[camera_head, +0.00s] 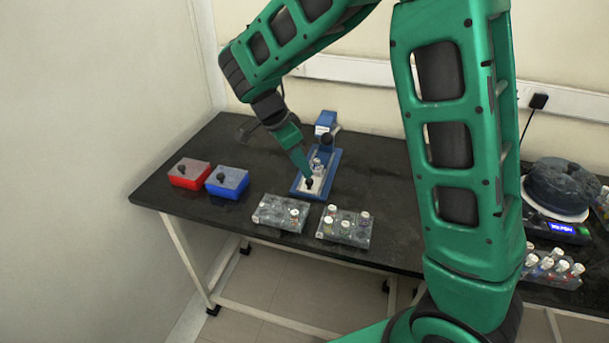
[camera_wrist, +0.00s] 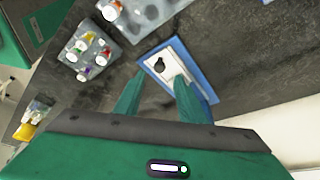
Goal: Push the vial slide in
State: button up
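The vial slide is a white plate (camera_head: 306,188) with a black knob (camera_head: 309,182), set on a blue-based device (camera_head: 334,163). A clear vial with a pale top (camera_head: 316,162) appears to stand on it behind the knob. In the wrist view the white slide (camera_wrist: 170,50) and its black knob (camera_wrist: 158,65) show just beyond my fingertips. My gripper (camera_head: 304,170) is low over the slide; in the wrist view its two fingers (camera_wrist: 160,76) stand apart with nothing clearly held. The right finger partly covers the slide, so I cannot tell whether it touches.
A red box (camera_head: 190,173) and a blue box (camera_head: 227,182) stand left on the black table (camera_head: 160,190). Two grey vial racks (camera_head: 270,213) (camera_head: 335,232) sit in front of the device. A dark round machine (camera_head: 558,187) and more vials (camera_head: 553,265) are at right.

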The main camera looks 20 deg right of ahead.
jog(key=x, duration=0.5)
jog(key=shift+f, duration=0.35)
